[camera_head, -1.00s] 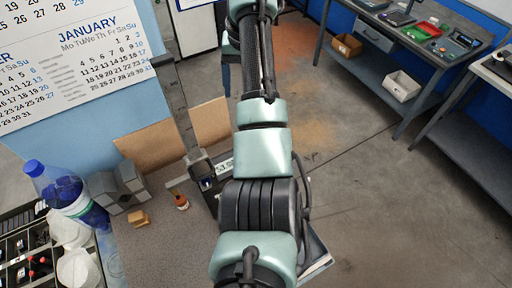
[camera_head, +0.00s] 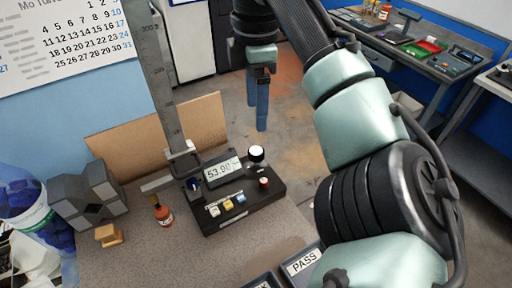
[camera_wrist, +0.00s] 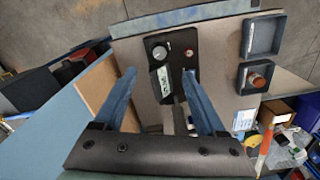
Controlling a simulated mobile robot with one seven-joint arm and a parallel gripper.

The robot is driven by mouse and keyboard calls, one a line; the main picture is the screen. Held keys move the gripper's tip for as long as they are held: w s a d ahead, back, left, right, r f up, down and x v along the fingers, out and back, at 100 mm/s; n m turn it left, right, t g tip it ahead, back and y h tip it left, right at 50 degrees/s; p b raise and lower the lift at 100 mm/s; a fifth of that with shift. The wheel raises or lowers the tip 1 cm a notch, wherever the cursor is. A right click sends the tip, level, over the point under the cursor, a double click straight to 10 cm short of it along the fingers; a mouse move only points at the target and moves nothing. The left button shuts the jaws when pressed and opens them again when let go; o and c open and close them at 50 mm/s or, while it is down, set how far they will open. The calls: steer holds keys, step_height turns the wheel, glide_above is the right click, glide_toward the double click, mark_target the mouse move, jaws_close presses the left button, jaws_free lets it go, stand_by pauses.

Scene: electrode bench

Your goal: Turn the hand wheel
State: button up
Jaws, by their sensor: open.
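The black height gauge base (camera_head: 243,200) stands on the bench with a digital display and several small buttons. A round knob with a white top (camera_head: 256,153), apparently the hand wheel, sits on its back right corner beside a small red button. In the wrist view the knob (camera_wrist: 159,52) shows between and beyond the fingertips. My gripper (camera_head: 257,117) has two blue fingers pointing down. It is open and empty, appearing above the knob in the head view with a visible gap. In the wrist view the open gripper (camera_wrist: 159,74) frames the gauge.
The gauge's tall column (camera_head: 165,85) rises left of the display. A small orange-red bottle (camera_head: 162,213), a wooden block (camera_head: 108,235) and grey metal blocks (camera_head: 88,192) stand to its left. A brown board (camera_head: 160,132) stands behind. A PASS tray (camera_head: 303,262) lies at the front edge.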

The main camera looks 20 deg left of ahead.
mark_target(256, 151)
step_height(256, 151, down, 11)
steer(key=shift+r+p, duration=0.1)
steer(key=shift+p, duration=1.05)
jaws_close()
